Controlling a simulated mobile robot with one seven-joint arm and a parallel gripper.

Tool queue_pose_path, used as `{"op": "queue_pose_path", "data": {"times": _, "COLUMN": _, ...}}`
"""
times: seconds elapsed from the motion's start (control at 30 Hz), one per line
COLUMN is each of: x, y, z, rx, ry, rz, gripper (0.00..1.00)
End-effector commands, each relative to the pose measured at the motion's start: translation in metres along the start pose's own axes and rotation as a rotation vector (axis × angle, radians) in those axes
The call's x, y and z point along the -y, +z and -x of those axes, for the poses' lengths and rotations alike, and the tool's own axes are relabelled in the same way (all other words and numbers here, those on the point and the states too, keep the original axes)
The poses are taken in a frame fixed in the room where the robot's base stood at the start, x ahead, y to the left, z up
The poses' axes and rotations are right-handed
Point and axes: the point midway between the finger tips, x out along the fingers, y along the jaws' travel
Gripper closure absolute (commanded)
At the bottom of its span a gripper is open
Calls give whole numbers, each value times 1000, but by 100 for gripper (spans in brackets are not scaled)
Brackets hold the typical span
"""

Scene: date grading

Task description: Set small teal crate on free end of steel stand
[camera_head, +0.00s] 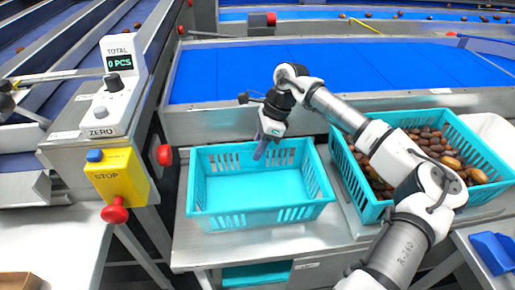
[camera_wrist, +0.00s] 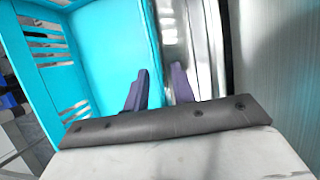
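The small teal crate (camera_head: 322,190) is empty and upright on the left part of the steel stand (camera_head: 185,245), with slotted walls. It also shows in the wrist view (camera_wrist: 105,45). My gripper (camera_head: 262,151) points down at the crate's back rim, right of its middle. In the wrist view my two purple fingers (camera_wrist: 160,90) are apart. One is over the crate's inside and the other over the steel outside, with the wall's edge between them. A gap shows, so the gripper looks open. The fingertips' depth along the wall is hard to tell.
A larger teal crate (camera_head: 353,190) full of dates stands close on the right. Behind is a blue conveyor (camera_head: 250,75) with a steel side. A counter box and yellow stop box (camera_head: 118,172) stand at the left. Another teal crate (camera_head: 255,276) shows below the stand top.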

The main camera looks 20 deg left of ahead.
Motion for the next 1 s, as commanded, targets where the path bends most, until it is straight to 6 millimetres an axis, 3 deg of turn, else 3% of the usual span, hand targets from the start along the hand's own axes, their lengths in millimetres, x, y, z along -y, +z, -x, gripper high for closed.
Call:
{"op": "queue_pose_path", "data": {"times": 0.5, "x": 1, "y": 0, "z": 100, "rx": -1, "ry": -4, "rz": 0, "gripper": 75}}
{"op": "queue_pose_path", "data": {"times": 0.7, "x": 0, "y": 0, "z": 113, "rx": 1, "ry": -1, "rz": 0, "gripper": 75}}
{"op": "queue_pose_path", "data": {"times": 1.0, "x": 0, "y": 0, "z": 114, "rx": 1, "ry": -1, "rz": 1, "gripper": 75}}
